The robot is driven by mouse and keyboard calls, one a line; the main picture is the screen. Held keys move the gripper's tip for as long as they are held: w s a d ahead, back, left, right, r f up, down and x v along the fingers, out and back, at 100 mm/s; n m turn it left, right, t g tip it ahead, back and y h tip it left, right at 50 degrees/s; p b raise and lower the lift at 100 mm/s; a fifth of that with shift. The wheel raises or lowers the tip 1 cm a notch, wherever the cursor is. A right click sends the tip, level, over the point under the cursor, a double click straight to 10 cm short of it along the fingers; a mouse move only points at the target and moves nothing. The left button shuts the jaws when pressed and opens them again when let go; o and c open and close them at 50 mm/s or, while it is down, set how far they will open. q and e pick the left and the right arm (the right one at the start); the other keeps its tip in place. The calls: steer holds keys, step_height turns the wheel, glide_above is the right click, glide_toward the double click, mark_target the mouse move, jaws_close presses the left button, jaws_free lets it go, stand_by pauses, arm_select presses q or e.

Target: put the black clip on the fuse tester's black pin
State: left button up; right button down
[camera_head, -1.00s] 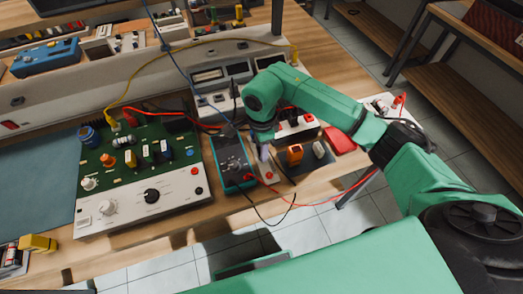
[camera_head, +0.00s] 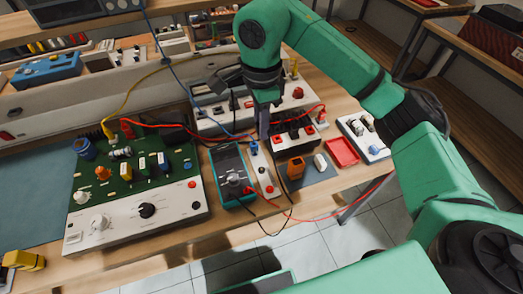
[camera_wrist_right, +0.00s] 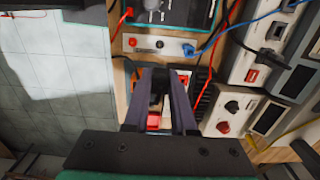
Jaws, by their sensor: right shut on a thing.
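My right gripper (camera_head: 263,132) points down over the bench, just behind a small white panel (camera_head: 264,172). In the wrist view the right gripper (camera_wrist_right: 163,78) is shut on a small dark piece (camera_wrist_right: 158,88), which looks like the black clip; its details are hard to see. The panel, apparently the fuse tester, also shows in the wrist view with a red pin and a black pin (camera_wrist_right: 160,44). A blue clip (camera_wrist_right: 189,50) sits at its other end. The held piece is apart from the black pin. My left gripper is out of view.
A teal meter (camera_head: 231,172) stands left of the panel, with red and black leads looping over the front edge. Right of it are an orange part (camera_head: 296,168), a dark fuse block (camera_head: 293,132) and a red tray (camera_head: 342,151). A green circuit board (camera_head: 135,160) lies left.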

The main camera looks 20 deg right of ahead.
step_height(320, 180, up, 5)
steer(key=shift+r+p, duration=0.15)
steer(key=shift+p, duration=0.25)
step_height(320, 180, up, 7)
steer(key=p, duration=0.6)
steer(key=shift+f, duration=0.2)
